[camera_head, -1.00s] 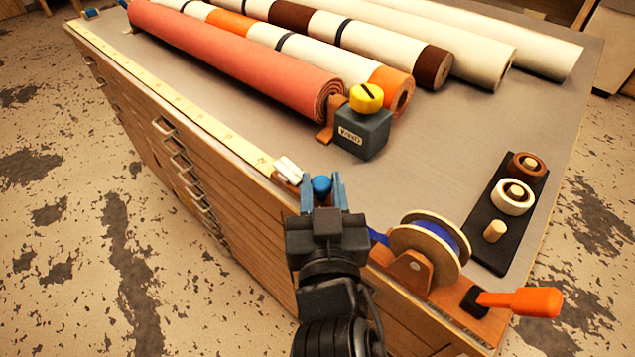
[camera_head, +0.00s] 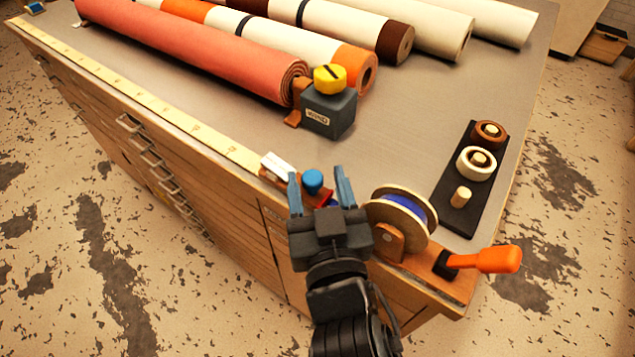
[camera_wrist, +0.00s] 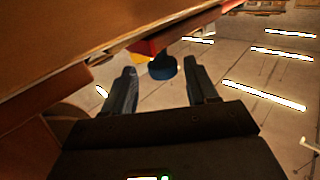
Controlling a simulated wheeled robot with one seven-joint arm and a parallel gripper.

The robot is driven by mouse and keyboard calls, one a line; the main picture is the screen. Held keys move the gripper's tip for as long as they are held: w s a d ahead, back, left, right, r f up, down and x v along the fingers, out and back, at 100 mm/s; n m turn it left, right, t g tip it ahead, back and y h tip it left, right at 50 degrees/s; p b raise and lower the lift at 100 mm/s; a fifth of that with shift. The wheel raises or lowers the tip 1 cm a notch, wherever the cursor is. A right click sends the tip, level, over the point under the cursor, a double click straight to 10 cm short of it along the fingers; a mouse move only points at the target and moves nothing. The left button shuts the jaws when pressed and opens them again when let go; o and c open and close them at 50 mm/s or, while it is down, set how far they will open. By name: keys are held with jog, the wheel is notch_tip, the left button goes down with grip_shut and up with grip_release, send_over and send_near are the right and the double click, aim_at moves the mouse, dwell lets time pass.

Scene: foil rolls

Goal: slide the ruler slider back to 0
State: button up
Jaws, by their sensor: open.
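A long pale yellow ruler (camera_head: 150,98) runs along the front edge of the cabinet top, its small marks too fine to read. At its near end is a blue round knob (camera_head: 312,181) on a red part, which looks like the slider. My gripper (camera_head: 319,184) is open, with one blue finger on each side of the knob in the head view. In the wrist view the knob (camera_wrist: 162,67) appears between and just beyond the fingertips (camera_wrist: 161,77), apart from both. A red and yellow part shows behind it. The gripper hides part of the slider's base.
A white piece (camera_head: 277,165) lies just left of the knob. A blue ribbon spool (camera_head: 402,222) and an orange-handled crank (camera_head: 485,260) stand close on the right. A dark grey block (camera_head: 328,112) and several rolls lie behind. Bare tabletop lies between.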

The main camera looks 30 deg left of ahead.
jog(key=b+v, duration=0.2)
jog(key=v, duration=0.5)
jog(key=shift+s+d, duration=0.25)
jog(key=shift+d, duration=0.05)
dwell(0.3)
